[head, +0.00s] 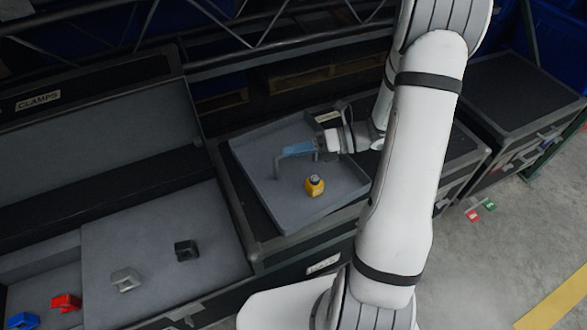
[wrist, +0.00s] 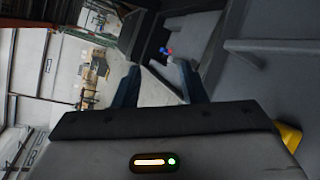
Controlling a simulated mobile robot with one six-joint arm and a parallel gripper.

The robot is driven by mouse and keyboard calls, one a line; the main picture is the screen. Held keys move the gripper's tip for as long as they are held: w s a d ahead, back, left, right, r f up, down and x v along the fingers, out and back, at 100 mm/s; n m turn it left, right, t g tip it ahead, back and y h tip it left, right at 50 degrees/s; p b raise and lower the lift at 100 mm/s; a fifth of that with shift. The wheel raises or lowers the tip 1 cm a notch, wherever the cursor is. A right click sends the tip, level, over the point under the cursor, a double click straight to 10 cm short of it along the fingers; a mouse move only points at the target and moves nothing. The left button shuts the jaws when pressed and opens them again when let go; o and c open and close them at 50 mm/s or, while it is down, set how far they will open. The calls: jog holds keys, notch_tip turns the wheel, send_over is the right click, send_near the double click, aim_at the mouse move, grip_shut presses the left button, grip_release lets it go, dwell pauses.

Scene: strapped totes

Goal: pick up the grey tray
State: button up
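The grey tray (head: 336,187) is a shallow, square, raised-edge tray lying on a black case at the middle of the head view. A yellow object with a dark top (head: 315,186) stands inside it. My gripper (head: 296,167) is over the tray's inside, left of and behind the yellow object, with its two fingers spread apart. In the wrist view my gripper (wrist: 159,66) shows a clear gap between its fingers. Grey tray surface (wrist: 270,80) fills the right side there, with part of the yellow object (wrist: 289,136). I cannot tell whether a finger touches the tray.
An open case labelled CLAMPS (head: 38,100) stands left, its grey surface holding a black clamp (head: 187,250), a grey clamp (head: 126,280), a red clamp (head: 66,302) and a blue clamp (head: 21,320). Another black case (head: 515,90) stands right. Metal trusses (head: 170,45) run behind.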

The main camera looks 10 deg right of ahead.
jog(key=w+d+f+m+t, duration=0.2)
jog(key=f+m, duration=0.1)
jog(key=w+d+f+m+t+b, duration=0.1)
jog(key=d+f+m+t, duration=0.1)
jog(key=f+m+t, duration=0.1)
jog(key=w+d+f+m+t+b, duration=0.1)
jog(key=w+d+f+m+t, duration=0.1)
jog(key=m, duration=0.3)
jog(key=shift+w+d+f, duration=0.3)
jog(key=shift+d+f, duration=0.05)
jog(key=shift+f, duration=0.2)
jog(key=b+x, duration=0.1)
jog(key=x, duration=0.6)
jog(key=shift+w+a+f, duration=0.1)
jog(key=shift+a+f, duration=0.05)
jog(key=shift+c, duration=0.6)
grip_shut()
